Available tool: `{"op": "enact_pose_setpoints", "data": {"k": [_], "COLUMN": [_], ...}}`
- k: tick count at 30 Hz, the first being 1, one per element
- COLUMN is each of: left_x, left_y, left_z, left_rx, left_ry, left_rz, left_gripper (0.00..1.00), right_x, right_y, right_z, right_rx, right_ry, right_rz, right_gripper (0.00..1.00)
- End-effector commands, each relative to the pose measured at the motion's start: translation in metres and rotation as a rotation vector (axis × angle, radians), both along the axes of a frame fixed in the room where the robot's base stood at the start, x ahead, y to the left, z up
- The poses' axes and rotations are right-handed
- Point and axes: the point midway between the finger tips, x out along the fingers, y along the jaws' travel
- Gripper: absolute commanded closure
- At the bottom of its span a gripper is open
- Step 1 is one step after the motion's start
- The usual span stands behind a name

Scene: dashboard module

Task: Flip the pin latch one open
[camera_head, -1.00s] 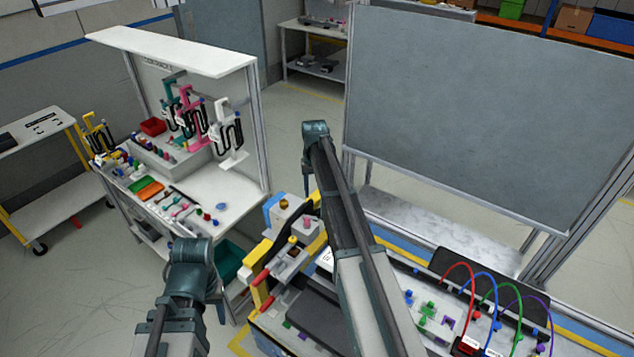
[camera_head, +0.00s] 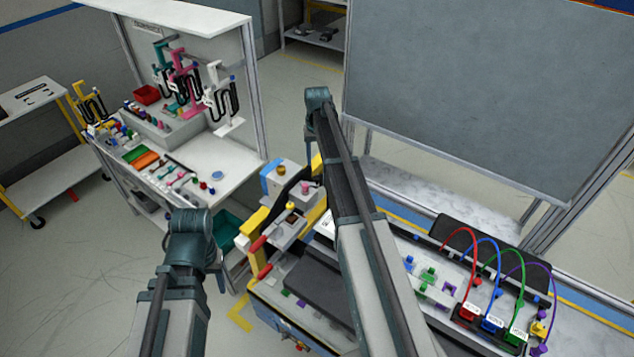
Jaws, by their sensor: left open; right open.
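The dashboard module's yellow-framed part (camera_head: 250,237) stands just left of my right arm, with red handles (camera_head: 258,244) on its left side. A grey block with a brass knob (camera_head: 290,207) sits beside it, and another brass knob (camera_head: 281,171) sits on a block behind. I cannot tell which of these fittings is pin latch one; part of the module is hidden behind my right arm. My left arm comes up at the lower left, short of the module. My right arm reaches up across the module's middle. The jaws of both grippers are out of sight.
A white workbench (camera_head: 215,160) with colored parts and hanging cables stands at the left. A large grey board (camera_head: 480,80) stands at the back right. Red, blue, green and purple cables (camera_head: 470,235) arch over the module's right side. Open floor (camera_head: 70,270) lies at the left.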

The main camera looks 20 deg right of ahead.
Motion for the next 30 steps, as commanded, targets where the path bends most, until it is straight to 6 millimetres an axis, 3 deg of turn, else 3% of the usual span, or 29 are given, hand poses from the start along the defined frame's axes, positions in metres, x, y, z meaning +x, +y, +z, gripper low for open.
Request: {"op": "enact_pose_setpoints", "data": {"k": [1, 15, 28, 30], "left_x": [0.0, 0.001, 0.001, 0.001], "left_y": [0.0, 0.0, 0.0, 0.0], "left_z": [-0.015, -0.077, -0.084, -0.084], "left_rx": [0.0, 0.0, 0.0, 0.0], "left_ry": [0.0, -0.003, -0.003, -0.003], "left_rz": [-0.001, 0.002, -0.001, -0.001], "left_gripper": [0.5, 0.5, 0.5, 0.5], "right_x": [0.0, 0.0, 0.0, 0.0], "right_y": [0.0, 0.0, 0.0, 0.0], "right_z": [-0.015, -0.077, -0.084, -0.084], "right_rx": [0.0, 0.0, 0.0, 0.0], "right_ry": [0.0, 0.0, 0.0, 0.0], "right_rz": [0.0, 0.0, 0.0, 0.0], "right_gripper": [0.49, 0.49, 0.49, 0.58]}}
